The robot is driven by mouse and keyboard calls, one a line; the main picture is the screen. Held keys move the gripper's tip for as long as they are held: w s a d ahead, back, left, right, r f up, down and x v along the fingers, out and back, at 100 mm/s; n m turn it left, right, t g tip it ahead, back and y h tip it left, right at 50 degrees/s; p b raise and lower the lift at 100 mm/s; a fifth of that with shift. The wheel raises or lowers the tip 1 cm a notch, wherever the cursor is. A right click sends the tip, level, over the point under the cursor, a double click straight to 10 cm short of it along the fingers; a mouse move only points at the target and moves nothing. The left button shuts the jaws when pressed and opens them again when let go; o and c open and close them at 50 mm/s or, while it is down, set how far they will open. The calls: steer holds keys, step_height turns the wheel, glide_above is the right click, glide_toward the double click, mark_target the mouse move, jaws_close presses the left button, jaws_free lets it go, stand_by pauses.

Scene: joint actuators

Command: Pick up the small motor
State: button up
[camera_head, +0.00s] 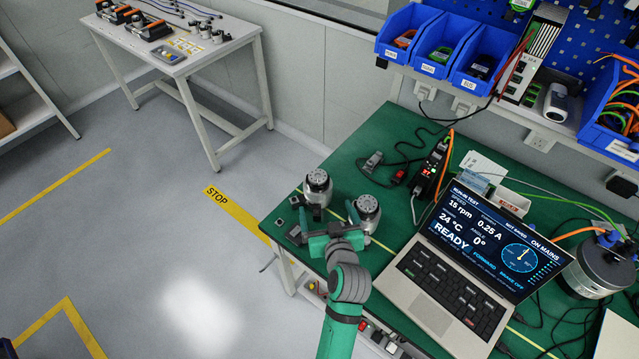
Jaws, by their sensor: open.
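Two small silver and dark motors with round tops stand upright at the left end of the green table (365,152). One small motor (317,186) is farther back and to the left. The other small motor (367,208) is nearer and to the right. My green gripper (328,214) is open at the table's left edge, its fingers pointing away from me toward the motors. The left finger is in front of the farther motor. The right finger is beside the nearer motor. I cannot tell whether either finger touches a motor.
An open laptop (450,280) stands right of the motors. A larger motor (597,268) sits at the far right. Cables and a power strip (430,172) lie behind. Blue bins (447,45) hang above. Another table (175,60) stands back left. The floor to the left is clear.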

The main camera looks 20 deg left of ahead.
mark_target(319, 185)
steer(key=x, duration=0.6)
steer(key=shift+w+a+r, duration=0.25)
steer(key=shift+r, duration=0.05)
steer(key=x, duration=0.6)
steer(key=shift+w+d, duration=0.1)
steer(key=shift+d, duration=0.05)
steer(key=shift+w+a+f, duration=0.1)
steer(key=shift+a+f, duration=0.05)
steer(key=shift+a, duration=0.1)
steer(key=shift+d, duration=0.1)
steer(key=c, duration=1.5)
steer(key=shift+d+r, duration=0.1)
steer(key=shift+r, duration=0.2)
steer(key=shift+c, duration=0.4)
